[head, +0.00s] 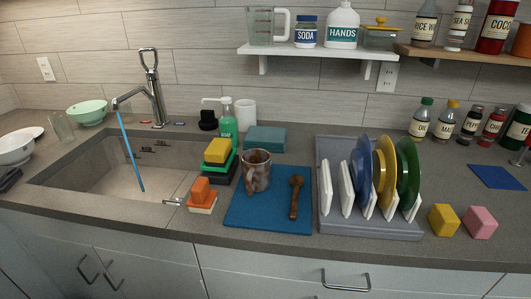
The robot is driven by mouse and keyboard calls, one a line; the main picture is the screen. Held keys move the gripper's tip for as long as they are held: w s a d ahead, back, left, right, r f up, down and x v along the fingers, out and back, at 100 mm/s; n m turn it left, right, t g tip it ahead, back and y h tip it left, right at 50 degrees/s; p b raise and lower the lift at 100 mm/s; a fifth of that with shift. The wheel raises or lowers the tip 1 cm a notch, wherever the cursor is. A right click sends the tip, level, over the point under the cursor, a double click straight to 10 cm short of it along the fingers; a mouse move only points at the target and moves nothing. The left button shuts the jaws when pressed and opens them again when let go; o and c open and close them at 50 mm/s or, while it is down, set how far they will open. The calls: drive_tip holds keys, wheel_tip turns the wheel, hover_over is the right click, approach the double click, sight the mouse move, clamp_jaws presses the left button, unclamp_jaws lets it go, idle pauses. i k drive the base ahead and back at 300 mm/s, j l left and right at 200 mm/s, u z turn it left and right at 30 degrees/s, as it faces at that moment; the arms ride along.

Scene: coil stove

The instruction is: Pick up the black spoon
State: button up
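A dark brown spoon-like utensil (295,197) lies on a blue mat (262,222) on the counter, its rounded end toward the wall and its handle toward the front edge. It looks brown rather than black, and no clearly black spoon shows. A brown mottled mug (256,171) stands just left of it on the mat, apart from it. My gripper is not in view.
A grey dish rack (375,228) with upright plates stands close to the right of the mat. Stacked sponges (202,193) and the sink (130,175) are on the left. A shelf (318,51) hangs above. Yellow and pink blocks (443,220) sit at right.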

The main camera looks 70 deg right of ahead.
sight(296, 181)
drive_tip(key=z, duration=0.65)
drive_tip(key=i+l+z, duration=0.15)
drive_tip(key=z, duration=0.2)
drive_tip(key=i+z, duration=0.2)
drive_tip(key=z, duration=0.15)
drive_tip(key=i+l+z, duration=0.1)
drive_tip(key=z, duration=0.25)
drive_tip(key=i+j, duration=0.05)
drive_tip(key=i, duration=0.05)
